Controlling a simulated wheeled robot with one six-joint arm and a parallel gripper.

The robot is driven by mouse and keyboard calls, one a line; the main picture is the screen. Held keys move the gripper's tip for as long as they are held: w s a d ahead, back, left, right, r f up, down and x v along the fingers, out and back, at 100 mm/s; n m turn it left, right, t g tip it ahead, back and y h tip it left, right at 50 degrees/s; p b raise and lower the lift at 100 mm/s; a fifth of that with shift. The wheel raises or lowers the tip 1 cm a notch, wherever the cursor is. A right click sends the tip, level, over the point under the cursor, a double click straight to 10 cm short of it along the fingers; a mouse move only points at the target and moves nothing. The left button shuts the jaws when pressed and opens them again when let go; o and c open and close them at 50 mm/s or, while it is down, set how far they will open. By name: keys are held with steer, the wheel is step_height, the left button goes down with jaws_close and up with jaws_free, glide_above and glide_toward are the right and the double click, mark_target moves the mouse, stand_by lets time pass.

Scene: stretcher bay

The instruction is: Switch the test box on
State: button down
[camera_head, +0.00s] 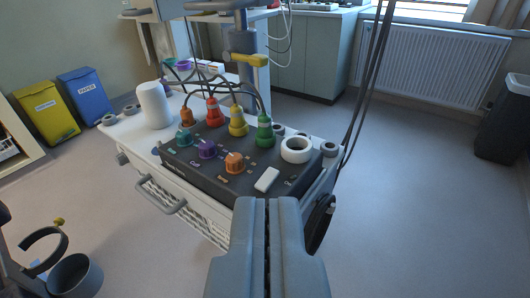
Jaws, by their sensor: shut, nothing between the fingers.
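The test box (220,172) is a dark grey box on a white cart. Orange, red, yellow and green plugs with cables stand along its back. Teal, purple and orange knobs or sockets sit across its front part. A white rocker-like block (267,180) lies at its front right, and a white ring (296,150) is at its right end. I cannot tell from this view whether the box is on. My gripper (269,205) is shut and empty. Its tips appear just below the white block in the picture; whether they touch the box I cannot tell.
The white cart (205,212) has a grey handle (161,197) and a white cylinder (153,105) on top. A yellow-handled clamp (249,60) on a pole stands behind the box. Dark cables hang at the right. Open floor (420,200) lies to the right.

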steer(key=w+m+g, duration=0.3)
steer(key=w+g, duration=0.3)
steer(key=w, duration=0.5)
steer(key=m+g+h, duration=0.1)
steer(key=m+g, duration=0.3)
steer(key=g, duration=0.4)
glide_above(272, 171)
steer(key=s+a, duration=0.2)
steer(key=s, duration=0.1)
steer(key=shift+f, duration=1)
steer(key=f, duration=0.4)
steer(key=w+d+f, duration=0.1)
steer(key=f, duration=0.4)
steer(key=w+f, duration=0.1)
steer(key=f, duration=0.3)
steer(key=shift+w+d+f, duration=0.2)
steer(key=shift+d+f, duration=0.15)
steer(key=shift+f, duration=0.05)
